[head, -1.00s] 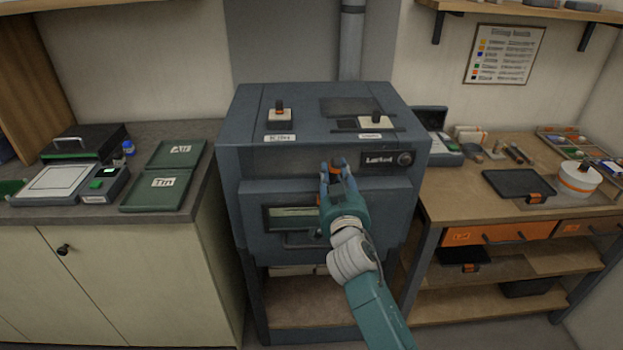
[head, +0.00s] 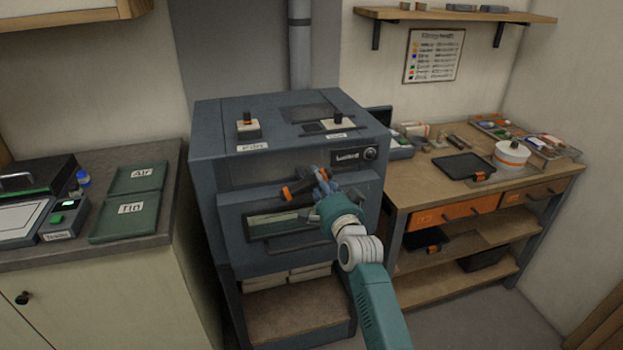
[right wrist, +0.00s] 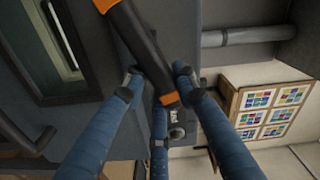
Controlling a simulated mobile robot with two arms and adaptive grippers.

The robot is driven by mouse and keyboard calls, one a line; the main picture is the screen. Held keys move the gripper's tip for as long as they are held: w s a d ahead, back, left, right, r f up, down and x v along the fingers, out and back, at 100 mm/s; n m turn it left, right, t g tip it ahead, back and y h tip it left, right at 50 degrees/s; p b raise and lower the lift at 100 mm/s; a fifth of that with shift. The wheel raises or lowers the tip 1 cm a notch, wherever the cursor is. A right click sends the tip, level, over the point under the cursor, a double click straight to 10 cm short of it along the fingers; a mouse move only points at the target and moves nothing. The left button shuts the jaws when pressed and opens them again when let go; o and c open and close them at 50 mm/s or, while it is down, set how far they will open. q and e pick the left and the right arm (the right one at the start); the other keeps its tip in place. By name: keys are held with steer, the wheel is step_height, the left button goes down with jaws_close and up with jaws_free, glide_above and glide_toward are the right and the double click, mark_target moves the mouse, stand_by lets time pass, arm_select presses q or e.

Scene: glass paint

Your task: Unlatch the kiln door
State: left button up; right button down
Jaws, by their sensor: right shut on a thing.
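The kiln (head: 210,150) is a dark grey cabinet, and its door (head: 232,222) with a long window looks closed. The latch handle (head: 305,184) is a dark bar with orange ends, lying near level and slightly tilted across the front above the door. My right gripper (head: 323,182) is at the handle's right part. In the right wrist view its blue fingers (right wrist: 158,85) close around the dark handle (right wrist: 140,42), hiding part of it. A small display (head: 350,158) beside the handle carries text too blurred to read surely. My left gripper is out of view.
A workbench (head: 430,190) with trays is at right. A counter (head: 100,250) with green trays is at left. Floor shows at lower right.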

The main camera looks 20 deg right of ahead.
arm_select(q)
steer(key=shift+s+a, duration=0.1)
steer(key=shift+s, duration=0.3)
arm_select(e)
steer(key=shift+f+m, duration=0.4)
steer(key=shift+m, duration=0.65)
steer(key=shift+f+m, duration=0.4)
steer(key=shift+m, duration=0.65)
steer(key=c, duration=1.3)
jaws_free()
steer(key=shift+c, duration=0.2)
steer(key=s, duration=1.2)
